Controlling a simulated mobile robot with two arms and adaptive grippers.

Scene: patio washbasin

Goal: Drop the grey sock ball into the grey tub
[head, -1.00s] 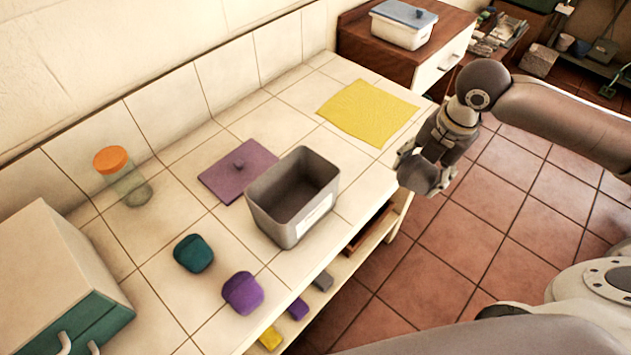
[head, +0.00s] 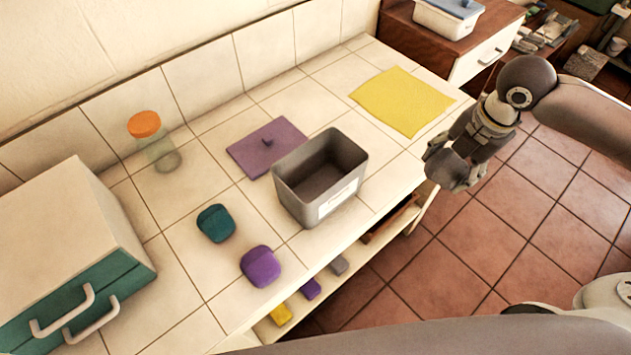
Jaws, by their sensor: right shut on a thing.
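The grey tub (head: 352,184) stands open on the tiled counter, with a white label on its front; the inside that shows looks empty. My right gripper (head: 453,172) is beyond the counter's right edge, to the right of the tub and apart from it. It is shut on a rounded grey thing, which looks like the grey sock ball (head: 452,166); the fingers partly hide it. My left gripper is not in view.
A purple lid (head: 250,152) lies behind the tub. Teal (head: 215,223) and purple (head: 260,266) sock balls lie in front. A yellow cloth (head: 402,100), an orange-capped jar (head: 155,140) and a teal-fronted box (head: 70,250) are also on the counter.

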